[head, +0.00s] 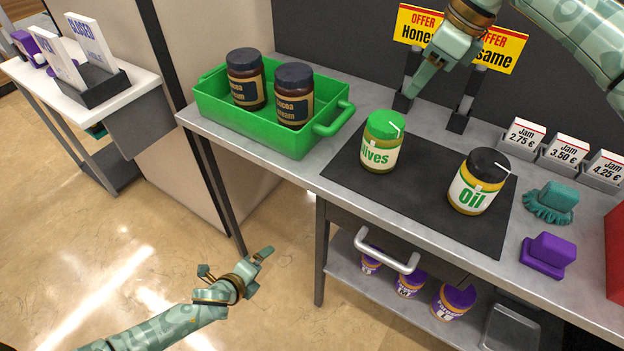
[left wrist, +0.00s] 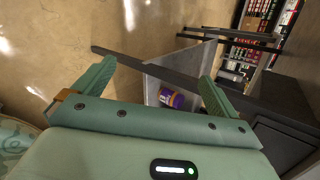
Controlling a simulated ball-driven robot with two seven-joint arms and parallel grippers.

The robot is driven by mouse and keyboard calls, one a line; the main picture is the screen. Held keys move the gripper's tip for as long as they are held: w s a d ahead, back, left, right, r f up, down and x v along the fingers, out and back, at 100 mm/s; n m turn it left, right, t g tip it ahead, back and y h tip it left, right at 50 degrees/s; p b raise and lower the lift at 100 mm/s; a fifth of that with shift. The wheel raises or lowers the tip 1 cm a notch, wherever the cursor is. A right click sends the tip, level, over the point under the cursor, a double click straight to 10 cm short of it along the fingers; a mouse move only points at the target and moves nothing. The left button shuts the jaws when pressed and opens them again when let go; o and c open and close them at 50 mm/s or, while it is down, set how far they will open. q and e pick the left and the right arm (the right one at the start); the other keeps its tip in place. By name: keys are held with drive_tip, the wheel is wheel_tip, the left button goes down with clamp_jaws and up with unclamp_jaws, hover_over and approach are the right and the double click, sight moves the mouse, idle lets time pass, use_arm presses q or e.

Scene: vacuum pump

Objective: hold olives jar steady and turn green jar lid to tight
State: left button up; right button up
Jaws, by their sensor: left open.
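The olives jar (head: 379,153) stands upright on the dark mat, with a yellow-green body. Its green lid (head: 385,124) is on top and carries a white pointer mark. My left gripper (head: 236,266) is open and empty, low over the floor in front of the bench and well away from the jar. Its two spread fingers also show in the left wrist view (left wrist: 155,78). My right gripper (head: 412,92) points down and left, above and behind the green lid, apart from it in the picture. Its fingers overlap, so its opening is unclear.
An oil jar (head: 477,181) with a black lid stands right on the mat (head: 430,212). A green crate (head: 312,141) with two cocoa jars is left. A handle (head: 388,255) juts from the bench front.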

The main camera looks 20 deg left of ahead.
use_arm(q)
drive_tip(key=w+d+r+m+t+h, duration=0.1)
drive_tip(key=w+d+r+m, duration=0.15)
drive_tip(key=r, duration=0.25)
drive_tip(key=w+d+r+m+t+h, duration=0.1)
drive_tip(key=w+d+r+m, duration=0.1)
drive_tip(key=w+r+m, duration=0.3)
drive_tip(key=m+t+h, duration=0.3)
drive_tip(key=m+h, duration=0.4)
drive_tip(key=m, duration=0.5)
approach(369, 146)
drive_tip(key=x, duration=1.1)
drive_tip(key=shift+w+d, duration=0.2)
